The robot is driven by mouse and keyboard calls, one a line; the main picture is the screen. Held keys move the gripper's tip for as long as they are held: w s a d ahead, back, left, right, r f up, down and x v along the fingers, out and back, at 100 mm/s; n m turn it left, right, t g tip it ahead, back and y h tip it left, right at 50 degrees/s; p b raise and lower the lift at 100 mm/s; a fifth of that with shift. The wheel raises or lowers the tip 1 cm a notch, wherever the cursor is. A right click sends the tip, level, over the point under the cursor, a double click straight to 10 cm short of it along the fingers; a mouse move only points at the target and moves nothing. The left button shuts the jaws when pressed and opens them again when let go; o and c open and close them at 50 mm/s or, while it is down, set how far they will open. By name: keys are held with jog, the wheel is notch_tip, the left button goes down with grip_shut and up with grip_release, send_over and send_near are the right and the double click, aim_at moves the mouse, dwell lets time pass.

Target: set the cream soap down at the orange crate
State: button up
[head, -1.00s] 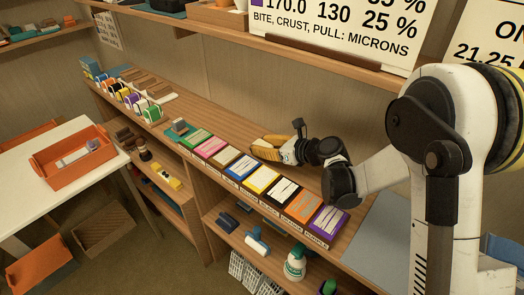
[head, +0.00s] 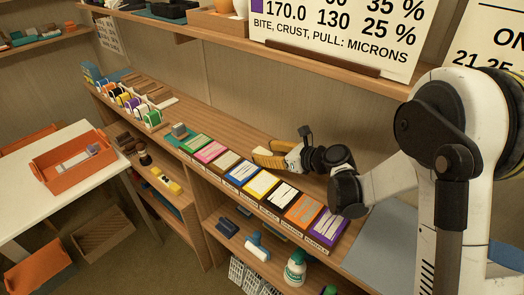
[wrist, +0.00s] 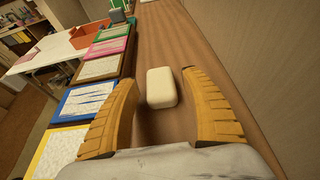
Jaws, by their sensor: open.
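The cream soap (wrist: 161,88) is a small rounded block on the wooden shelf top in the wrist view. My gripper (wrist: 160,80) is open, with one yellow finger on each side of the soap and a gap to both. In the head view my gripper (head: 262,156) is low over the shelf top, behind the row of coloured pads, and I cannot make out the soap there. The orange crate (head: 62,187) stands on a white table at the left, with some items inside. An orange crate also shows at the top left of the wrist view (wrist: 92,42).
Coloured pads (head: 262,184) line the shelf's front edge, with thread-like spools (head: 132,105) farther left. A wall stands close behind the shelf. Another orange bin (head: 38,268) and a wooden crate (head: 104,234) are on the floor. The white table (head: 30,222) has bare room.

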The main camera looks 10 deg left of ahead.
jog(key=p+v, duration=0.2)
jog(key=v, duration=0.8)
jog(key=shift+s+r, duration=0.1)
jog(key=shift+s+d+r+n, duration=0.15)
jog(key=shift+d+r+n, duration=0.1)
jog(key=shift+r+n, duration=0.1)
jog(key=s+d+r+n+h, duration=0.3)
jog(key=s+d+n+h, duration=0.1)
jog(key=s+d+n, duration=0.3)
jog(key=s+d+r+n+h, duration=0.4)
jog(key=s+d+n, duration=0.3)
jog(key=s+n, duration=0.3)
jog(key=shift+r+h, duration=0.3)
jog(key=shift+h, duration=0.3)
jog(key=o, duration=0.3)
jog(key=s+d+n+h, duration=0.1)
jog(key=s+d+n, duration=0.1)
jog(key=s+n, duration=0.1)
jog(key=s+d+n+h, duration=0.1)
jog(key=s+d+n, duration=0.2)
jog(key=shift+d, duration=0.25)
jog(key=o, duration=0.4)
jog(key=shift+s+d+h, duration=0.15)
jog(key=shift+d+h, duration=0.05)
jog(key=shift+h, duration=0.1)
jog(key=shift+c, duration=0.2)
jog(key=shift+a, duration=0.1)
